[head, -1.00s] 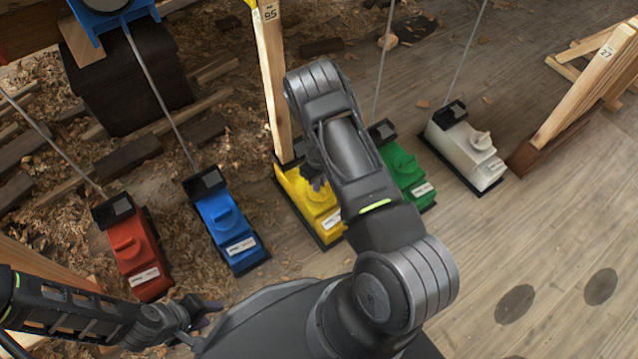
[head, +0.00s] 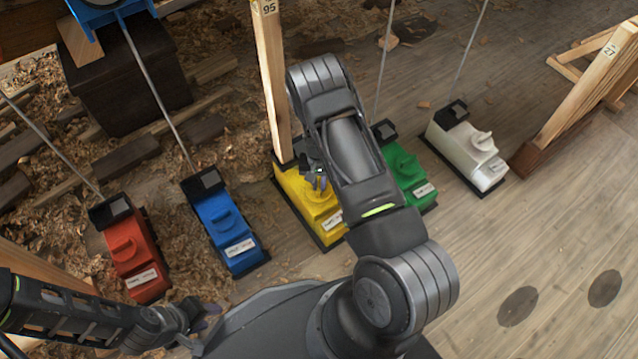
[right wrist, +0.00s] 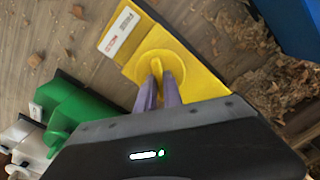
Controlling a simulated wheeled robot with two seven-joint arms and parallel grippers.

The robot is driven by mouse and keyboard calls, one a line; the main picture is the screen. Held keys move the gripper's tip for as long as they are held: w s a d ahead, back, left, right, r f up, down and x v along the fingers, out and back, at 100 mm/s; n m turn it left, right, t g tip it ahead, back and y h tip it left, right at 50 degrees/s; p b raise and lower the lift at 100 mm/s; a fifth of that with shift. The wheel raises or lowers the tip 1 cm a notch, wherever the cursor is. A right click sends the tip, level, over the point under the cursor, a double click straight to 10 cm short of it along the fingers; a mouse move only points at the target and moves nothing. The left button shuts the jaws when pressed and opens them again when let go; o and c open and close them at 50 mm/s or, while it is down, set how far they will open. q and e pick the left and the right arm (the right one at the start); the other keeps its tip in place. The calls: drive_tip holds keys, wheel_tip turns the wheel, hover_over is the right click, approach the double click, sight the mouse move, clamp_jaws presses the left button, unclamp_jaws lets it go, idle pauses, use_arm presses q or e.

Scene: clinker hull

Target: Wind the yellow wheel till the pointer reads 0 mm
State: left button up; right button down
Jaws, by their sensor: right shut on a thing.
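The yellow box (head: 300,195) stands on the floor in the middle of the head view, partly behind my right arm. Its yellow wheel, a round disc with a raised grip bar, shows in the right wrist view (right wrist: 157,66). My right gripper (head: 320,180) is over the box. In the right wrist view its two fingers (right wrist: 158,90) are shut on the wheel's bar. The pointer and its scale cannot be made out. My left gripper (head: 203,325) is low at left, apart from the boxes, with its fingertips seemingly spread and empty.
Similar red (head: 133,258), blue (head: 225,228), green (head: 408,175) and white (head: 470,155) boxes stand in a row beside the yellow one, with rods rising behind several. A timber post (head: 270,80) rises behind the yellow box. Bare planks lie at right.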

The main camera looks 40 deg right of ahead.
sight(319, 185)
drive_tip(key=shift+m, duration=0.3)
drive_tip(key=c, duration=1.5)
unclamp_jaws()
drive_tip(key=shift+r, duration=0.1)
wheel_tip(319, 185, up, 7)
drive_tip(key=p, duration=0.2)
drive_tip(key=shift+p, duration=0.35)
drive_tip(key=shift+r, duration=0.3)
